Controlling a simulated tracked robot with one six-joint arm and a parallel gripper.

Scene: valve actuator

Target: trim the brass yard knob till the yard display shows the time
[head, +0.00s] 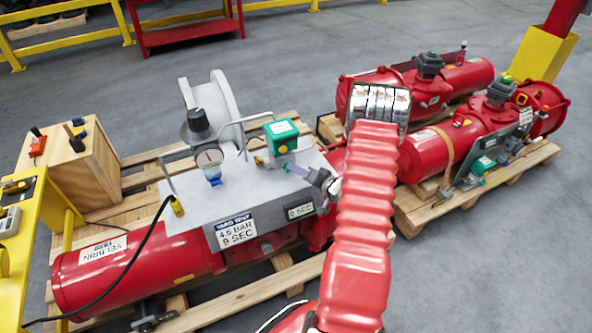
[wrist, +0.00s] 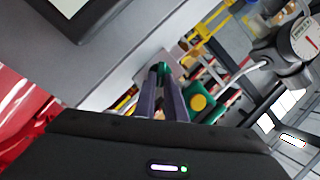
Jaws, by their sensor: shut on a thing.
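My gripper (head: 290,168) reaches in from the right at the green valve block (head: 281,135) on the grey panel. Its purple-grey fingers (wrist: 160,78) are close together at the block's lower side, shut on the brass yard knob, which they mostly hide. The sign (head: 236,230) reads YARD TEST, 4.5 BAR, 9 SEC. The small yard display (head: 300,211) to its right shows a figure and SEC; the digit is too small to read surely. A round gauge (head: 208,158) stands left of the block and shows in the wrist view (wrist: 305,38).
The red actuator cylinder (head: 140,265) lies on a wooden pallet (head: 280,275). A grey hose arches beside the block. A wooden box (head: 75,165) and yellow bench stand at left. More red actuators (head: 450,150) lie on a pallet at right.

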